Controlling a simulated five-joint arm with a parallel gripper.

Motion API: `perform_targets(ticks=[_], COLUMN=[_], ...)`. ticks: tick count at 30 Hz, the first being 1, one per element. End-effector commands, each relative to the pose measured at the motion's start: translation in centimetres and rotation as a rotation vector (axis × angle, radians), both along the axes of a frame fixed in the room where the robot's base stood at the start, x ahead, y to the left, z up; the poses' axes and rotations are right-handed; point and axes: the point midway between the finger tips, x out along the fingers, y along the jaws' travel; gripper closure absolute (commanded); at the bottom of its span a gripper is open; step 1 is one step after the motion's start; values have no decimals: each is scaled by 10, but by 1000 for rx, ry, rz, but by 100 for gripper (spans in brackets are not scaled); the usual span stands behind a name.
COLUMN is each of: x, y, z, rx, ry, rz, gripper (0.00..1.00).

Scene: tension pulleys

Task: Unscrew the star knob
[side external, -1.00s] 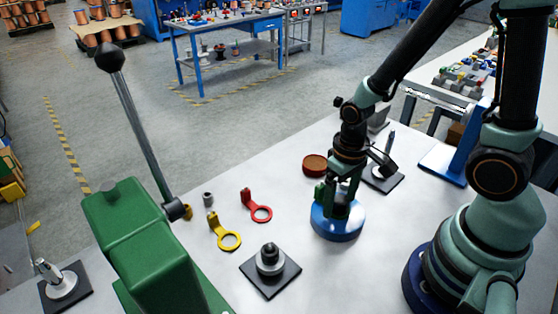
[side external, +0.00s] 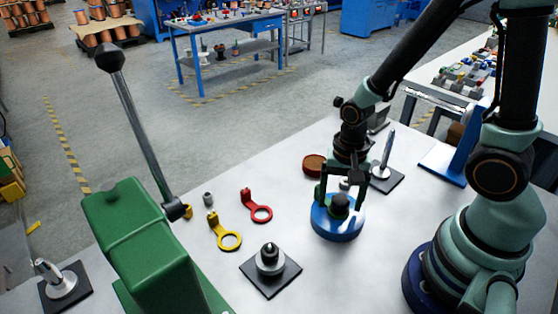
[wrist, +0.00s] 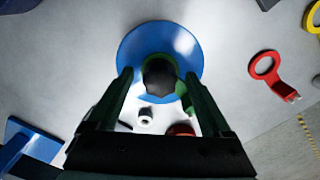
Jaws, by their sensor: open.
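A round blue base (side external: 336,229) stands on the table, with a dark star knob (side external: 340,205) on top at its centre. My gripper (side external: 343,196) hangs over the base with its two fingers spread, one on each side of the knob. In the wrist view, the knob (wrist: 159,76) shows as a dark shape with green around it, between the open fingertips (wrist: 158,82). The blue base (wrist: 185,45) shows as a disc beyond them. I cannot tell whether either finger touches the knob.
A red ring bracket (side external: 260,213) and a yellow one (side external: 229,241) lie to the left. A black plate with a stepped post (side external: 270,262) is in front. A brown round piece (side external: 314,165) and a plate with an upright rod (side external: 388,160) stand behind. A green lever machine (side external: 140,240) fills the left.

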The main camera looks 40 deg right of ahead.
Motion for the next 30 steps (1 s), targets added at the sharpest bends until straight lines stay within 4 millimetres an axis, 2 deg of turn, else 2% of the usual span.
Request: perform_targets(ticks=[24,30], x=[0,0], y=[0,0], z=[0,0], rx=[0,0], ry=[0,0], rz=[-1042,-1146], gripper=[16,16])
